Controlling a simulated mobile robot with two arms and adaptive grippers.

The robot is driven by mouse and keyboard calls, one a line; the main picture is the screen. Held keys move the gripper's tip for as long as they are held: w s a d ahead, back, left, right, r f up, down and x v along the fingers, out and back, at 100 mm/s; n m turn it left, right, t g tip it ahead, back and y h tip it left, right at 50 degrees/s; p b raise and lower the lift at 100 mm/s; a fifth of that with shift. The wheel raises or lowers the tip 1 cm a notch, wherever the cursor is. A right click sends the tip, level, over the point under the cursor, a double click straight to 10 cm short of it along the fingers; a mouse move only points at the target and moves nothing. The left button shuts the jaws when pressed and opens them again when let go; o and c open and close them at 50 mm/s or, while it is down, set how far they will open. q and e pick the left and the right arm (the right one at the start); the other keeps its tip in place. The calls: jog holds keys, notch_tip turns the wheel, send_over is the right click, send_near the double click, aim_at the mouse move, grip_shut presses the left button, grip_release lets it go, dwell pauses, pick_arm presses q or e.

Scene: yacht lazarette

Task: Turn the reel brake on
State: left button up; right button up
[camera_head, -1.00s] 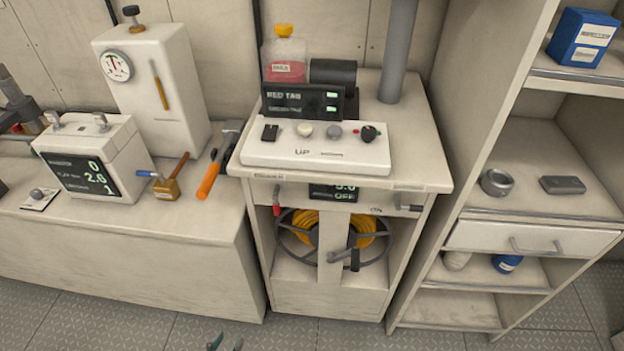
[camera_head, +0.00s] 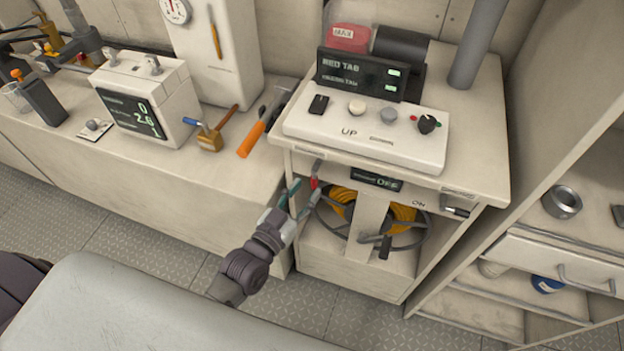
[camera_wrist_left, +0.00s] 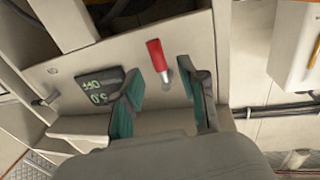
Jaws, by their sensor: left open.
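The reel cabinet (camera_head: 330,257) holds a yellow hose reel (camera_head: 405,214) behind a pale upright post. A small red-handled lever (camera_head: 314,182) is at the left of its front panel; it also shows in the wrist view (camera_wrist_left: 156,55). A dark display (camera_head: 376,180) beside it reads OFF. A grey lever (camera_head: 455,211) sits at the panel's right, near an ON label. My left gripper (camera_head: 301,194) is open at the red lever; in the wrist view its green-padded fingers (camera_wrist_left: 165,92) stand either side of the lever's line, apart from it. My right gripper is not in view.
A control box (camera_head: 365,135) with knobs sits on the cabinet top. An orange-handled hammer (camera_head: 252,137) and a wooden-handled tool (camera_head: 209,138) lie on the left bench. A shelf unit (camera_head: 520,240) stands close on the right. The floor in front is clear.

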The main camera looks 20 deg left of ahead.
aim_at(312, 182)
pick_arm(q)
jog(key=shift+x, duration=1.75)
grip_shut()
